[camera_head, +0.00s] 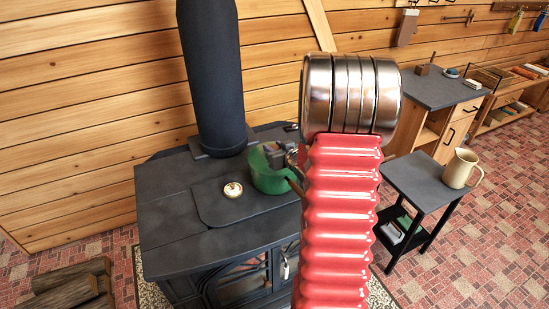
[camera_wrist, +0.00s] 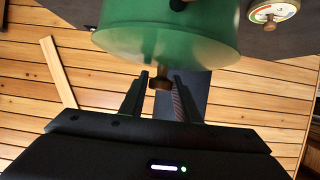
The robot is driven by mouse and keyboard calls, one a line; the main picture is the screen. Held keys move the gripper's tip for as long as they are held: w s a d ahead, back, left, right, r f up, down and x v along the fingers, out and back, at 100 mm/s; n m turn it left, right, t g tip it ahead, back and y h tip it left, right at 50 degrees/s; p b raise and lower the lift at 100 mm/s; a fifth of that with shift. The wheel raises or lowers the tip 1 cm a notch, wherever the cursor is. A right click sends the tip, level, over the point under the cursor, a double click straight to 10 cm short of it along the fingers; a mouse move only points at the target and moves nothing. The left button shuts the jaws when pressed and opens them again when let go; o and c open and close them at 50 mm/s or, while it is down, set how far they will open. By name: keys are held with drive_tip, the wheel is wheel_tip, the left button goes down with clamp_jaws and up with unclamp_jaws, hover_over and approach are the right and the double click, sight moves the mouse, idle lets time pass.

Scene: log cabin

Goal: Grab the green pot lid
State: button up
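A green pot (camera_head: 270,179) stands on the black stove in the head view, partly hidden behind my red arm. In the wrist view, which looks upside down, the green pot lid (camera_wrist: 165,58) shows with its brown knob (camera_wrist: 160,80) pointing toward my gripper. The seam between lid and pot is hard to make out. My gripper (camera_wrist: 161,88) is open, with one finger on each side of the knob and small gaps showing. In the head view my gripper (camera_head: 275,153) is just above the pot.
The black stove (camera_head: 170,205) has a thick black pipe (camera_head: 213,75) behind the pot. A round dial (camera_head: 232,190) lies left of the pot, also in the wrist view (camera_wrist: 272,12). A small side table (camera_head: 415,183) with a beige pitcher (camera_head: 460,168) stands right. Logs (camera_head: 70,290) lie front left.

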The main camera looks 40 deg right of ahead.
sight(274, 146)
clamp_jaws()
drive_tip(key=shift+r, duration=5)
